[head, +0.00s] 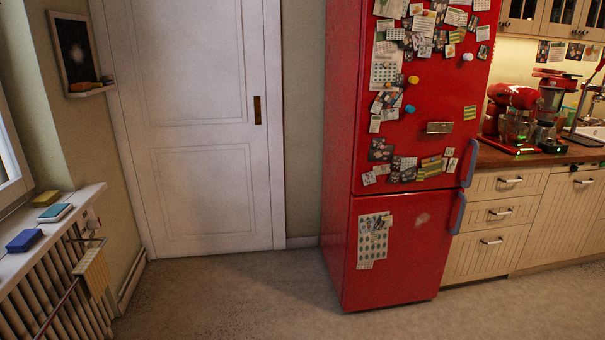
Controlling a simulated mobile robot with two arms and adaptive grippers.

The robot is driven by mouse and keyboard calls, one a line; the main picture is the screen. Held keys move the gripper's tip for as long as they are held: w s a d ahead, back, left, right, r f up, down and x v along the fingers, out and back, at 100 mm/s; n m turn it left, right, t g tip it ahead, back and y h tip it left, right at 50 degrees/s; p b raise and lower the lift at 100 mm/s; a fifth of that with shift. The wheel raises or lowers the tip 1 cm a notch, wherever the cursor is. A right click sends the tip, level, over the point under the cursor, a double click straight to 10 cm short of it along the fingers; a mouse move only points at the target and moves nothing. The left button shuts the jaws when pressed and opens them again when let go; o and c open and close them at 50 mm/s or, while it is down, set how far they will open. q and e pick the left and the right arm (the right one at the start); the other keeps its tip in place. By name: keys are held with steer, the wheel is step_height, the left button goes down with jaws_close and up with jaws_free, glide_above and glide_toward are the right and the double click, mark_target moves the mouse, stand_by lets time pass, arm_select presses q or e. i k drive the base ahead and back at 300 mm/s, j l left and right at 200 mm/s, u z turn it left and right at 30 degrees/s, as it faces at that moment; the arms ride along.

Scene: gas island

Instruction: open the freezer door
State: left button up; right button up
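A tall red fridge-freezer stands right of centre in the head view. Its upper door (430,100) is covered with magnets and papers. Its lower door, which looks like the freezer door (408,250), is shut and carries a few papers on its left part. A grey-blue vertical handle (458,213) sits at the top right edge of the lower door. A similar upper handle (470,163) is just above it on the upper door. Neither of my grippers is in view.
Cream drawers (493,222) and a wooden counter with red kitchen appliances (515,97) stand close to the fridge's right. A closed white door (200,120) is behind on the left. A radiator (60,290) is at far left. The floor (240,295) before the fridge is clear.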

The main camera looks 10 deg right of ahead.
mark_target(399, 244)
steer(key=i+l, duration=0.2)
steer(key=i, duration=0.3)
steer(key=i+l+z, duration=0.1)
steer(key=i, duration=0.4)
steer(key=i+l, duration=0.25)
steer(key=i, duration=0.3)
